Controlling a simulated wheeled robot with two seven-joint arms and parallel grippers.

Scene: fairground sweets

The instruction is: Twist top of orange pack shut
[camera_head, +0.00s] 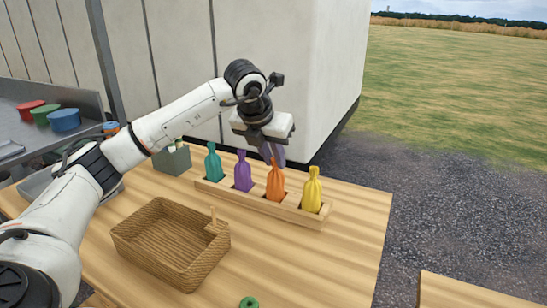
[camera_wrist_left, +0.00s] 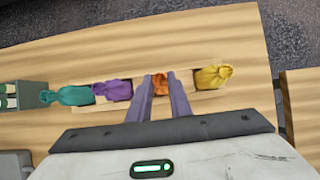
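The orange pack (camera_head: 275,184) stands upright in the wooden rack (camera_head: 310,219), between a purple pack (camera_head: 243,172) and a yellow pack (camera_head: 312,190). My left gripper (camera_head: 272,153) points down right over the top of the orange pack, with its fingertips at the pack's narrow upper end. In the left wrist view, part of the orange pack (camera_wrist_left: 160,85) shows in the gap between the two fingers, which are apart. The fingers hide its sides there, and I cannot tell whether they touch it. My right gripper is not in view.
A teal pack (camera_head: 213,162) stands at the rack's left end. A woven basket (camera_head: 130,243) sits in front on the table (camera_head: 310,270), with a green ring (camera_head: 249,302) near the front edge. A grey box (camera_head: 172,161) stands left of the rack. The table's right part is clear.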

